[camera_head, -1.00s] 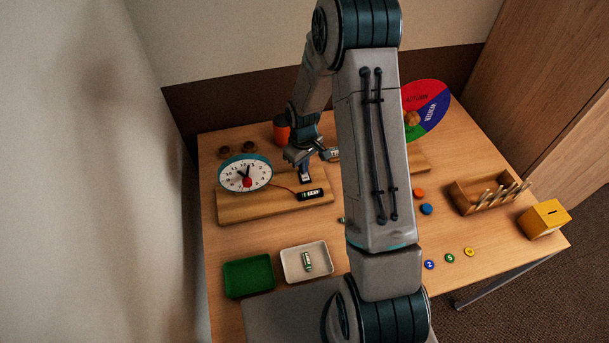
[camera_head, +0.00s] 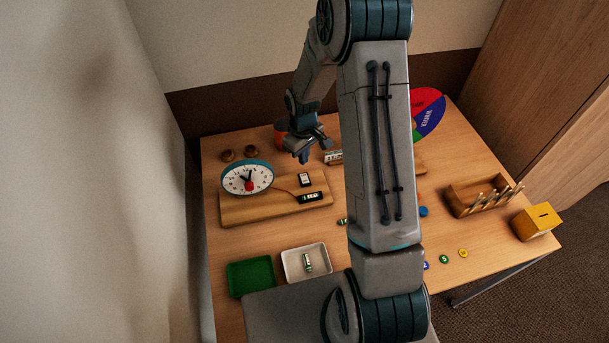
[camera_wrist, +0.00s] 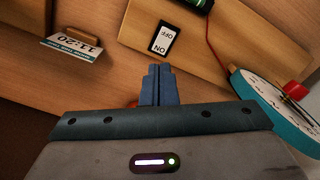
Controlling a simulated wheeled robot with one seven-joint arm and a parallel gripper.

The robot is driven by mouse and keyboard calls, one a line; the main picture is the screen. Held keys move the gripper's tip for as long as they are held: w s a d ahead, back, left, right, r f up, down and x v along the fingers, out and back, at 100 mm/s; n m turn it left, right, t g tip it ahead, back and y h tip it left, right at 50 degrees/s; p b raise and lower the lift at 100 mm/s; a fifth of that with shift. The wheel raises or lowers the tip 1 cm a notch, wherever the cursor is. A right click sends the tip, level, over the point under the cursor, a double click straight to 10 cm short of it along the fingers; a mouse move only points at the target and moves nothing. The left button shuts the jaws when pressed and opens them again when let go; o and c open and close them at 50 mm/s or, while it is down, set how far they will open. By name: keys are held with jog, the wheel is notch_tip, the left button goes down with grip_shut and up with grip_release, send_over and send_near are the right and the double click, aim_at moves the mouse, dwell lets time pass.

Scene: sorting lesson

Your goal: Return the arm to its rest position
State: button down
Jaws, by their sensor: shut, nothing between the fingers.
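My gripper (camera_head: 304,158) is raised above the back part of the table (camera_head: 225,305), behind the wooden clock board (camera_head: 255,210). In the wrist view my gripper (camera_wrist: 158,72) has its blue fingers together, with nothing between them. A black and white ON/OFF switch (camera_head: 305,179) sits on the board, near the fingertips but apart from them. It also shows in the wrist view (camera_wrist: 163,38). My upper arm stands bent in front of the table and hides part of its middle.
The clock (camera_head: 247,177) stands on the board's left. A battery holder (camera_head: 311,197) lies beside the switch. A green tray (camera_head: 250,277) and a white tray (camera_head: 294,271) holding a battery (camera_head: 308,262) are in front. A peg box (camera_head: 465,200) and yellow box (camera_head: 536,221) stand right.

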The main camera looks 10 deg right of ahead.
jog(key=shift+r, duration=0.3)
jog(key=s+r+m+t, duration=0.1)
jog(key=s+r+m, duration=0.1)
jog(key=s+r, duration=0.7)
jog(key=s+r+m+t, duration=0.15)
jog(key=s+r, duration=0.35)
jog(key=r, duration=0.8)
jog(key=s+r+m, duration=0.2)
jog(key=s+r, duration=0.2)
jog(key=s, duration=0.5)
jog(key=shift+t, duration=0.45)
jog(key=shift+m, duration=0.25)
